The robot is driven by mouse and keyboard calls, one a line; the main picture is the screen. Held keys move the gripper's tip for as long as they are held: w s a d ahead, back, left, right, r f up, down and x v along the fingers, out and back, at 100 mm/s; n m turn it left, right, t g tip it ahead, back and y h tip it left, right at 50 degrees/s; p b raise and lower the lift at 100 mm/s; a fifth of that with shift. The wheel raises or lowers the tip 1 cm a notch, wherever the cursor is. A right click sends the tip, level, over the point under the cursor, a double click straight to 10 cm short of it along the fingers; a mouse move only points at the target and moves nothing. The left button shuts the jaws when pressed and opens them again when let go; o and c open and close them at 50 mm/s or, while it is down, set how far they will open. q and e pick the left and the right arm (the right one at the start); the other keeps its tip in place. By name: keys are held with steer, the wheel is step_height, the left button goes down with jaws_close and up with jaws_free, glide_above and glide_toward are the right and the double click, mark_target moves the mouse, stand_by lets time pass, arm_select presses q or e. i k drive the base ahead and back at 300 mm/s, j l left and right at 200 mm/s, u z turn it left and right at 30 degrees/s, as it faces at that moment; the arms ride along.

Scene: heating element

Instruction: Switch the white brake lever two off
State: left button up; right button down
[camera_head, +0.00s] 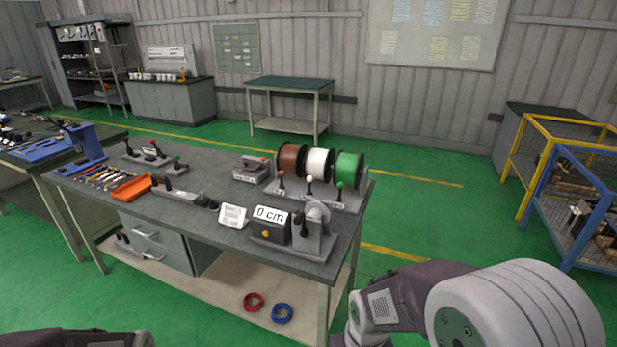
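The white brake lever (309,181) is a short dark stem with a white knob. It stands on the grey base of the spool rack (318,199), in front of the white spool (318,163). It looks roughly upright, but I cannot tell its on or off position. A red-knobbed lever (281,177) stands to its left and a green-knobbed lever (340,189) to its right. My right arm shows at the lower right and part of my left arm at the lower left edge. Both are apart from the lever, and neither gripper's fingers show.
The grey workbench (200,182) also holds a "0 cm" display box (270,224), a crank device (314,236), a white card (233,216) and an orange tray (131,188). Red (253,301) and blue (282,313) coils lie on its lower shelf.

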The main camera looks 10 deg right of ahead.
mark_target(310, 179)
steer(key=i+j+z, duration=0.2)
steer(key=i+j, duration=0.25)
steer(key=i+j+z, duration=0.25)
steer(key=i+j, duration=0.25)
steer(key=i+j+z, duration=0.2)
steer(key=i+j, duration=0.2)
steer(key=j, duration=0.2)
